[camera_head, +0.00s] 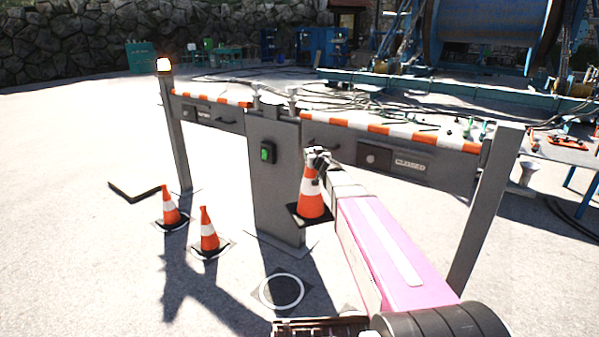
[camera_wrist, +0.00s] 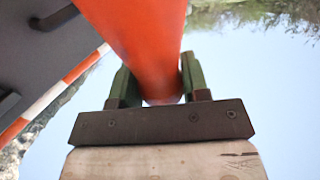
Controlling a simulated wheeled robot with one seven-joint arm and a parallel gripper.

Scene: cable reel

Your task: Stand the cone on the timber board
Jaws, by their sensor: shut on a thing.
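An orange-and-white cone (camera_head: 311,202) with a dark square base hangs upright from my gripper (camera_head: 318,160), in front of the grey barrier post. My gripper is shut on its top. In the wrist view the orange cone (camera_wrist: 145,40) sits between the two green fingers of my gripper (camera_wrist: 155,85); its base is out of sight there. A flat, dark-edged board (camera_head: 137,191) lies on the ground at the left, beside the thin post; I take it for the timber board, though its material is not clear. Its top looks bare. The held cone is to the right of it.
Two more cones stand on the ground, one (camera_head: 170,208) near the board and one (camera_head: 209,235) nearer me. A dark square with a white ring (camera_head: 281,291) lies before the grey post (camera_head: 276,180). Striped barrier arms (camera_head: 390,133) span behind. Open ground lies at the left.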

